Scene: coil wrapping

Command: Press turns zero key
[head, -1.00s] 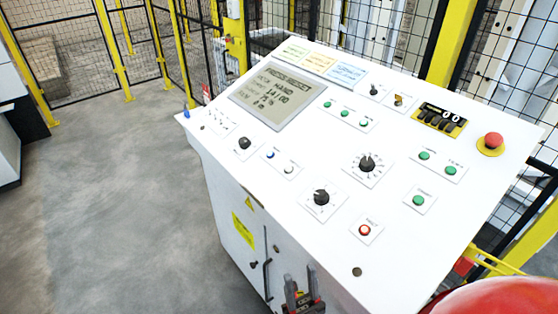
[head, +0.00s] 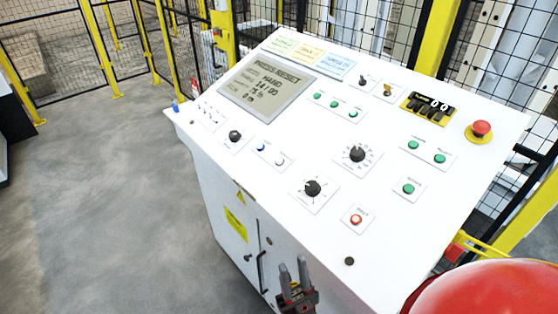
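A black and yellow counter unit (head: 428,107) sits at the upper right of the white sloping control panel (head: 215,135). It shows white digits that look like "00", with several dark keys below them. Its small lettering is too blurred to tell which key is the zero key. My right gripper (head: 293,264) is at the bottom centre, in front of the panel's near edge and well away from the counter. Its two grey fingers point up with a gap between them and nothing in it. My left gripper is out of view.
A red mushroom button (head: 481,129) on a yellow base is right of the counter. Green buttons (head: 408,188), black dials (head: 357,153), a red-ringed button (head: 356,219) and a display (head: 267,90) reading "PRESS RESET" share the panel. Mesh fencing (head: 70,45) stands behind; the floor at left is clear.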

